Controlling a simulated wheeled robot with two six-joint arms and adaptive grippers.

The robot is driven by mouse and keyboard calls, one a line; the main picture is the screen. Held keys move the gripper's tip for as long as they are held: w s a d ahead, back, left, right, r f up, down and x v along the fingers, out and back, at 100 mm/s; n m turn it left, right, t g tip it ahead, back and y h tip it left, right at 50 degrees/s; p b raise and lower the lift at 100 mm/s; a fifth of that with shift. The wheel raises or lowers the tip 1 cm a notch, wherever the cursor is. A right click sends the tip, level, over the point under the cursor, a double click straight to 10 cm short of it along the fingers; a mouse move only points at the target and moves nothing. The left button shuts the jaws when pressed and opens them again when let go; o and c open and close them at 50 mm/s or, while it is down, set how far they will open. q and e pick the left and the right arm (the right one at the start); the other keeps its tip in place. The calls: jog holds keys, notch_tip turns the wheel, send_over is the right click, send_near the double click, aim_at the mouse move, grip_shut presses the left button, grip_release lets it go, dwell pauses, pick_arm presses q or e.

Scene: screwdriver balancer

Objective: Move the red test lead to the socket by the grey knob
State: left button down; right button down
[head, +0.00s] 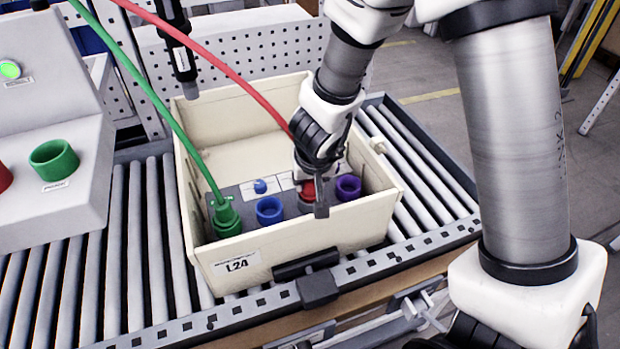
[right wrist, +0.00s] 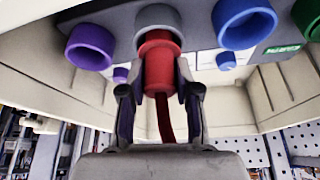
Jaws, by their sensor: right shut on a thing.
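My right gripper (head: 316,190) reaches down into the cream crate (head: 325,228). It is shut on the red plug (right wrist: 161,66) of the red test lead (head: 222,66), and the red plug also shows in the head view (head: 307,188). In the right wrist view, the plug's end overlaps a grey ring socket (right wrist: 158,17); I cannot tell how deep it sits. A purple socket (head: 348,187) and a blue socket (head: 269,209) flank it. A blue knob (head: 260,186) and a purple knob (right wrist: 121,74) show on the panel. I cannot make out a grey knob. My left gripper is out of view.
A green plug (head: 226,215) on a green cable (head: 150,92) stands at the panel's left end. The crate rests on a roller conveyor (head: 128,245). A black tool (head: 181,58) hangs above the crate's back left. A grey console (head: 45,140) stands left.

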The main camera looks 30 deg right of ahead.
jog(key=shift+f, duration=0.35)
jog(key=c, duration=0.7)
grip_release()
jog(key=shift+c, duration=0.2)
jog(key=shift+r, duration=0.1)
jog(key=v, duration=0.7)
jog(key=shift+r, duration=0.2)
jog(key=shift+s+f, duration=0.1)
